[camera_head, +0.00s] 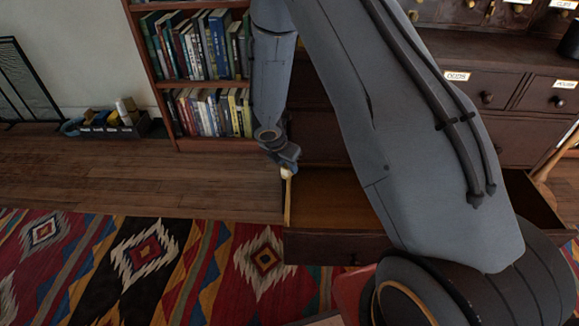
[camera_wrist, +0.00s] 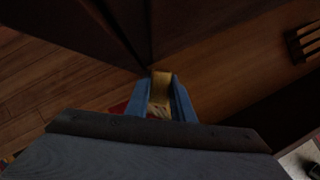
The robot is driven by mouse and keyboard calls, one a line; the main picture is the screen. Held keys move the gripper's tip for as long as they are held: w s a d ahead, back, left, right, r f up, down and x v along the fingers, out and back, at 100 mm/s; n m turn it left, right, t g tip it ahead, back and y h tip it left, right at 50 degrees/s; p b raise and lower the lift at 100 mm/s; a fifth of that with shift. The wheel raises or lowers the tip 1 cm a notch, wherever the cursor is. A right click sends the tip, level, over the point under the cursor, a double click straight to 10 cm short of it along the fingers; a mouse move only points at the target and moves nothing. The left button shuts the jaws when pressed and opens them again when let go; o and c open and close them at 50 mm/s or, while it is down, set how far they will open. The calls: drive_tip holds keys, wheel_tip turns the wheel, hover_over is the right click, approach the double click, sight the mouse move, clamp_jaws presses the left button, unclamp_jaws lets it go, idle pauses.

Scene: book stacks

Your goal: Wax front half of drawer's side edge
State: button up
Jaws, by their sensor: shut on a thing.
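The open drawer (camera_head: 335,246) sticks out of the dark wooden cabinet, with its front panel toward me. Its left side edge (camera_head: 288,208) is a thin, light wooden strip. My gripper (camera_head: 287,169) points down at the back part of that edge, near the cabinet. It is shut on a small pale block of wax (camera_head: 287,174), which appears to touch the top of the edge. In the wrist view a yellowish piece (camera_wrist: 160,92) shows between the blue fingers; I cannot tell there where wax ends and edge begins.
A bookcase (camera_head: 170,85) stands left of the cabinet (camera_head: 460,55). A dark box of small items (camera_head: 112,125) sits by the wall. A patterned rug (camera_head: 150,265) covers the near floor. The wooden floor left of the drawer is clear.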

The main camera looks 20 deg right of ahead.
drive_tip(key=shift+s, duration=0.15)
wheel_tip(320, 180, up, 6)
drive_tip(key=p, duration=0.6)
drive_tip(key=shift+r+p, duration=1.45)
drive_tip(key=shift+p, duration=0.3)
